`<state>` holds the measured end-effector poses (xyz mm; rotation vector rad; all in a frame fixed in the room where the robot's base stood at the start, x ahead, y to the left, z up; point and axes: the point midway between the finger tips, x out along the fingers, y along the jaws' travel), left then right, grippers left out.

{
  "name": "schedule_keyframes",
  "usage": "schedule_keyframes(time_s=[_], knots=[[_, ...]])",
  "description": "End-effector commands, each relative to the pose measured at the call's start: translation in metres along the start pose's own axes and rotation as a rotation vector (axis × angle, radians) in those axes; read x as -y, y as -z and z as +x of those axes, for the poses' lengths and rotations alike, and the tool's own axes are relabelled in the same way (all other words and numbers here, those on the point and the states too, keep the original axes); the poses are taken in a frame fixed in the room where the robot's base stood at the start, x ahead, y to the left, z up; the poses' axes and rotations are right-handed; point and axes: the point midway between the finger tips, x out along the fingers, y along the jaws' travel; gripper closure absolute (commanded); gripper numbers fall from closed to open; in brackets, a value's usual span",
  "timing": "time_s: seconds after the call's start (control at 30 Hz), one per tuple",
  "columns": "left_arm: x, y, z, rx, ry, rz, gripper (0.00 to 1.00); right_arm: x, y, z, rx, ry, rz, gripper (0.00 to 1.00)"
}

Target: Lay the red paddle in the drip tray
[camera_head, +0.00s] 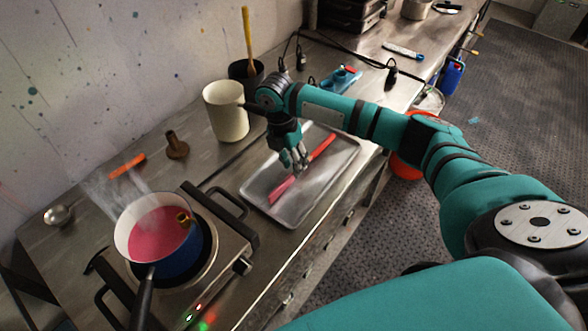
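The red paddle (322,147) lies along the drip tray (258,187), slanting from lower left to upper right. Its lower-left end is pinker and its upper-right end is bright red. The metal tray sits on the bench to the right of the burner. My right gripper (297,167) points down over the tray, with its fingers at the middle of the paddle. The fingers hide that middle part, and I cannot tell whether they grip it or are just above it. My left gripper is not in view.
A steaming pot of pink liquid (155,232) stands on the burner at lower left. A cream pot (226,112) and a dark pot with a yellow stick (248,45) stand behind the tray. An orange bucket (404,168) is beyond the bench's right edge.

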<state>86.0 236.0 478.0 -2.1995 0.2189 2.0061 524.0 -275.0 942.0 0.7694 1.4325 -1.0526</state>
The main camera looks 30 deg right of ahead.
Motion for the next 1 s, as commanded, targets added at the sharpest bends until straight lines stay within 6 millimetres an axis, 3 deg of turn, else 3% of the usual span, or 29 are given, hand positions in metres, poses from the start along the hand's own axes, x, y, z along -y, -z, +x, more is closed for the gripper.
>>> schedule_keyframes(time_s=[0.2, 0.43, 0.6, 1.0], knots=[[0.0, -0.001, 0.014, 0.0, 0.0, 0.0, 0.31, -0.002, 0.0, -0.048, 0.001, -0.006, 0.001, 0.7], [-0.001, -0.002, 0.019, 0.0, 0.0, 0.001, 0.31, -0.001, 0.0, -0.085, 0.0, -0.003, 0.001, 0.7], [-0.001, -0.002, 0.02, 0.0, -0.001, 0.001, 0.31, -0.001, 0.0, -0.095, -0.001, -0.001, 0.001, 0.7], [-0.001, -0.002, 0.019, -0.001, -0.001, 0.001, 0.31, 0.0, 0.0, -0.095, -0.001, -0.001, 0.001, 0.7]])
